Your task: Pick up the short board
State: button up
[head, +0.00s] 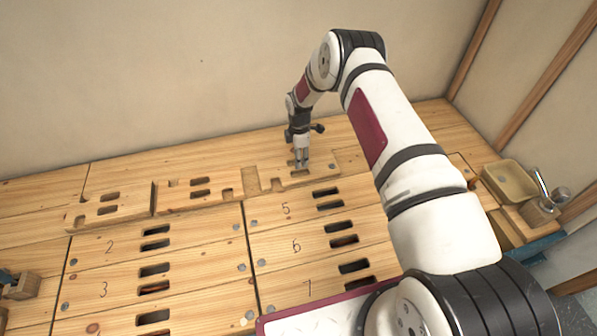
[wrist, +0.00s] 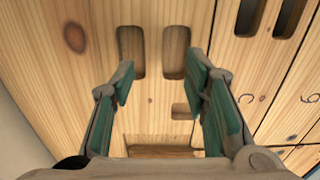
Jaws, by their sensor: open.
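A short light-wood board (head: 318,173) with two slots and notched edges lies at the back of the bench, below my gripper (head: 301,164). In the wrist view, the wood with two rounded slots (wrist: 152,105) fills the middle, with a small cutout and a wider recess nearer the gripper. My gripper (wrist: 160,75) is open and empty, pointing down. Its green-padded fingers appear on either side of the slot pair. I cannot tell whether the fingertips touch the wood. The fingers partly hide the board's slots in the head view.
Other slotted, notched boards lie to the left, one in the middle (head: 217,188) and one farther left (head: 88,212). Numbered slotted panels (head: 275,232) fill the front of the bench. A basin (head: 510,180) and tap stand at the right. The wall is close behind.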

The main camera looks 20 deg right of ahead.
jog(key=shift+w+a+f+b, duration=0.1)
jog(key=shift+w+f+b, duration=0.1)
jog(key=shift+f+b, duration=1)
jog(key=shift+w+f+b, duration=0.2)
jog(key=shift+f+b, duration=0.35)
jog(key=shift+f, duration=1.2)
grip_shut()
